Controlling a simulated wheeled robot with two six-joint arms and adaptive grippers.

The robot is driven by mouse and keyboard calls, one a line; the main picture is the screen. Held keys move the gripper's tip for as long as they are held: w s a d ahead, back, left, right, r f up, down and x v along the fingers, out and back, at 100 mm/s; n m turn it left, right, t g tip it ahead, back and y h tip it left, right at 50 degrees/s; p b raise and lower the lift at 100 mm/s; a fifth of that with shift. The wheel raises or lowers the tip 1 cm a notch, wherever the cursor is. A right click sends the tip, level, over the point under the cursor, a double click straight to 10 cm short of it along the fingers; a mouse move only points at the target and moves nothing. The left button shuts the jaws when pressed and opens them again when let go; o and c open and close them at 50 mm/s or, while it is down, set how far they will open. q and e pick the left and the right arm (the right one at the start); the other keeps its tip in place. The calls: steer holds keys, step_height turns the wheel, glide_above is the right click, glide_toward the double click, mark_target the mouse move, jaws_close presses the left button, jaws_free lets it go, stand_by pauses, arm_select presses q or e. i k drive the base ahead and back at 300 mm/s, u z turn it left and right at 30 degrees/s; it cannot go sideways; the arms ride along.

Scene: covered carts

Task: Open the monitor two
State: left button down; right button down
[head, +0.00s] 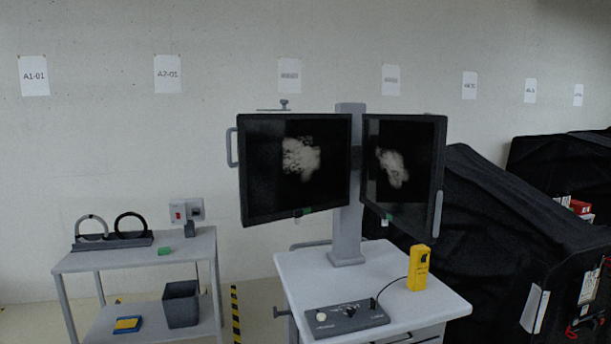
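Two black-framed monitors hang on a grey post (347,200) that stands on a white cart (290,265). The left monitor (265,185) and the right monitor (405,210) each show a pale, blotchy shape on a dark screen. The right monitor is turned at an angle to the left one. I cannot tell which is monitor two. A grey handle sits on the left monitor's left side, and another is on the right monitor's right edge. Neither of my grippers is in view.
A control box (345,318) and a yellow device (418,268) stand on the cart top. A grey side table (110,262) at the left holds two ring-shaped items and a dark bin (181,305) below. Black-covered carts (490,230) stand close at the right.

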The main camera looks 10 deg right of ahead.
mark_target(402, 162)
steer(key=u, duration=0.55)
steer(key=i, duration=0.85)
steer(key=z, duration=3.45)
